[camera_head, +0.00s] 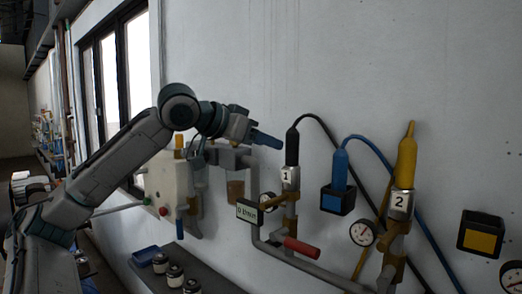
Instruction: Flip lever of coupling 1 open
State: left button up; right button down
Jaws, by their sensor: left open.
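Coupling 1 (290,178) is on the white wall right of centre, a metal fitting labelled "1" with a black plug and hose (292,146) in its top. A red-handled lever (300,247) sits on the brass pipework below it, lying roughly along the pipe and slanting down to the right. My left gripper (260,135) is up and left of coupling 1, its blue fingertip pointing right towards the black plug. It is open, appears empty and looks apart from the coupling; the gap in depth is hard to judge. My right gripper is not in view.
A small display (248,212) and a gauge sit left of coupling 1. A blue plug (340,170) stands in a blue-marked holder. Coupling 2 (402,202) with a yellow plug is further right, near another gauge (363,233). A shelf below holds several jars (175,275).

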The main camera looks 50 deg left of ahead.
aim_at(309, 250)
jog(key=k+j, duration=0.15)
jog(key=k, duration=0.6)
jog(key=k+j, duration=0.15)
jog(key=k, duration=0.6)
